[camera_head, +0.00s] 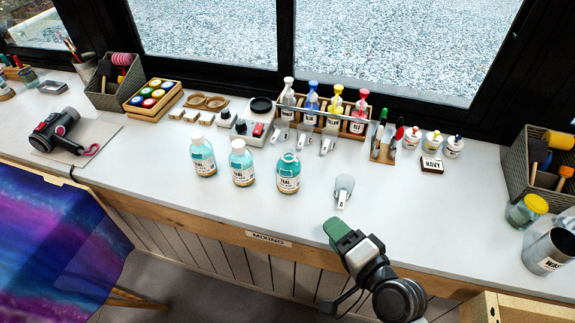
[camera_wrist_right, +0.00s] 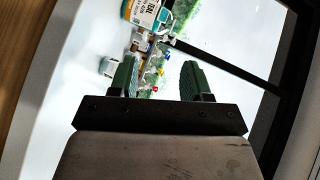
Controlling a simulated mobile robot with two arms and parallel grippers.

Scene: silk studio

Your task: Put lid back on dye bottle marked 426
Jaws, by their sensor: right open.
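Three teal dye bottles stand on the white counter in the head view. The left bottle (camera_head: 203,157) and middle bottle (camera_head: 241,164) have white lids. The right bottle (camera_head: 289,176) shows an open teal neck and no white lid. Their labels read TEAL, but the numbers are too small to read. My right gripper (camera_head: 342,233) is at the counter's front edge, right of and nearer than the bottles. In the right wrist view my right gripper (camera_wrist_right: 160,82) is open and empty, with a TEAL bottle (camera_wrist_right: 145,14) beyond it. I cannot make out a loose lid. My left gripper is out of view.
A grey scoop-like item (camera_head: 344,186) lies right of the open bottle. A wooden rack (camera_head: 318,123) of colored-top bottles stands behind. Small pots (camera_head: 433,141), a basket (camera_head: 532,174) and a metal can (camera_head: 548,252) are at right. The front counter between scoop and basket is clear.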

